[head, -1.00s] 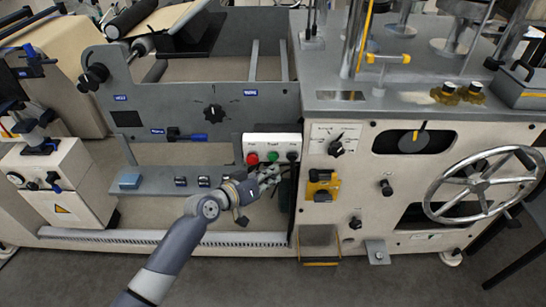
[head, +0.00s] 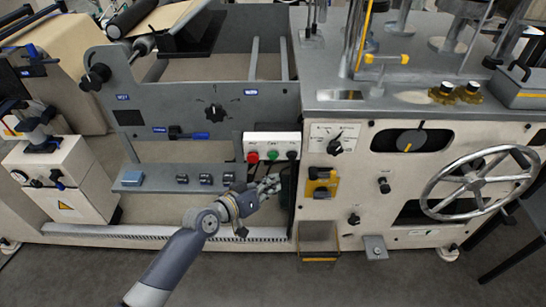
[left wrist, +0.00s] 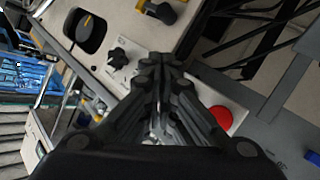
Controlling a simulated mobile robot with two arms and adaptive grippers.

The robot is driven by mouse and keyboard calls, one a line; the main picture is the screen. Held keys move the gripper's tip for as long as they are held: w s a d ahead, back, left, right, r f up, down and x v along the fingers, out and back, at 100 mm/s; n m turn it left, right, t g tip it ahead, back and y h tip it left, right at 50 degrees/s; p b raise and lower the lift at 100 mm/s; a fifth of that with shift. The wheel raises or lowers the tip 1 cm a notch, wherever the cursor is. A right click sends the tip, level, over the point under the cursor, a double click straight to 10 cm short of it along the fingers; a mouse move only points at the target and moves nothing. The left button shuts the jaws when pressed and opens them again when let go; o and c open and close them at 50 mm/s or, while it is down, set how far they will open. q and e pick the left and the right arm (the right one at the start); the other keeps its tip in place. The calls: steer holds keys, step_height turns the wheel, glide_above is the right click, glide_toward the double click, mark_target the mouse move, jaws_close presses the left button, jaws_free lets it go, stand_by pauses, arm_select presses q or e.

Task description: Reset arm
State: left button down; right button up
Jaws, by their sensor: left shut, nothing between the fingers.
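My left gripper (head: 270,186) shows in the head view in front of the machine, just below the white button box (head: 272,139). Its fingers are shut and nothing shows between them. In the left wrist view the closed fingers (left wrist: 160,88) point toward the machine's panel. The button box carries a red button (head: 253,157), a green button (head: 272,155) and a black one (head: 292,155). The red button also shows in the left wrist view (left wrist: 221,117), right of the fingers. The gripper looks apart from the buttons. My right gripper is out of view.
Right of the gripper stands the cream panel with a black knob (head: 335,147), a yellow switch (head: 321,185) and a large handwheel (head: 480,182). A grey ledge (head: 150,189) with small parts lies to the left.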

arm_select(q)
steer(key=s+a+f+n+g+y, duration=0.15)
steer(key=s+a+f, duration=0.35)
steer(key=f, duration=0.5)
steer(key=s+a+f+g+y, duration=0.1)
steer(key=s+a+f+y, duration=0.25)
steer(key=f, duration=0.65)
steer(key=s+a+f+n+g+y, duration=0.15)
steer(key=s+a+f, duration=0.35)
steer(key=f, duration=0.5)
steer(key=s+a+f+g+y, duration=0.1)
steer(key=s+f, duration=0.4)
steer(key=s, duration=0.7)
steer(key=s+a+f+m+g+y, duration=0.1)
steer(key=s+a+f, duration=0.4)
steer(key=s, duration=0.8)
steer(key=s+a+f+m+g+y, duration=0.1)
steer(key=s+a+f+g, duration=0.2)
steer(key=s+f, duration=0.4)
steer(key=s, duration=0.5)
steer(key=shift+s+a+f+g+p, duration=0.15)
steer(key=shift+s+a+g+p, duration=0.1)
steer(key=shift+s+g+p, duration=0.05)
